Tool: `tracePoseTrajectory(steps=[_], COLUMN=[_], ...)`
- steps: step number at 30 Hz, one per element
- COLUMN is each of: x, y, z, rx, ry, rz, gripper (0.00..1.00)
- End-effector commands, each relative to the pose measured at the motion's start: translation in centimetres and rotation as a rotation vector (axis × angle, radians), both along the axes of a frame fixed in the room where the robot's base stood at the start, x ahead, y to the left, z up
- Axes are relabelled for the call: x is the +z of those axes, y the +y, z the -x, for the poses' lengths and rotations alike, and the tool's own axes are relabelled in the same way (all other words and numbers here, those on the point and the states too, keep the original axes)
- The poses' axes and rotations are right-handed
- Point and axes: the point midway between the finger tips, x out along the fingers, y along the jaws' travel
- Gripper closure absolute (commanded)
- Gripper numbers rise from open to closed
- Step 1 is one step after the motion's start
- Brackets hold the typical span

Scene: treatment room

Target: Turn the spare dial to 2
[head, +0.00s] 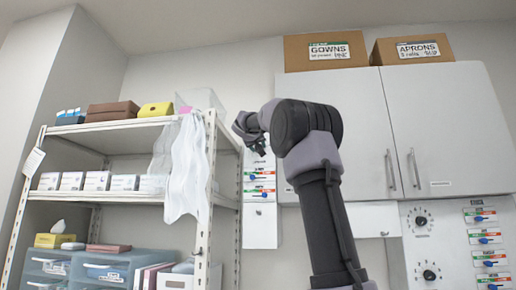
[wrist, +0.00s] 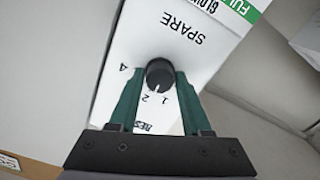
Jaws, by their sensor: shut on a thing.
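The spare dial (wrist: 161,70) is a round black knob on a white panel, under the upside-down word SPARE in the wrist view. Numerals 1, 2 and 4 show around it. Its white mark points down in the picture, seemingly between 1 and 2. My gripper (wrist: 159,77) has its two green fingers closed on either side of the knob. In the head view my gripper (head: 255,140) is at the wall left of the cabinets, and the dial is hidden behind it.
White wall cabinets (head: 441,120) with GOWNS (head: 324,51) and APRONS (head: 412,49) boxes on top are at right. A panel with other dials (head: 420,221) is at lower right.

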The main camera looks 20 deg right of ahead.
Motion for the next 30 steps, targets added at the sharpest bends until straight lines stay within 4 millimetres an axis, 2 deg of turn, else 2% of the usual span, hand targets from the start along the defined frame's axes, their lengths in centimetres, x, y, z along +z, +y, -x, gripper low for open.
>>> tracePoseTrajectory(steps=[16,17,18,19,30], x=[-0.03,-0.03,-0.03,-0.03,0.0], y=[0.03,0.03,0.03,0.03,0.2], z=[-0.01,-0.01,-0.01,-0.01,0.26], rx=[0.001,0.001,0.001,0.001,0.001], ry=[-0.018,-0.018,-0.018,-0.018,-0.018], rz=[-0.029,-0.029,-0.029,-0.029,-0.028], gripper=[1.0,0.48,0.33,0.22,0.22])
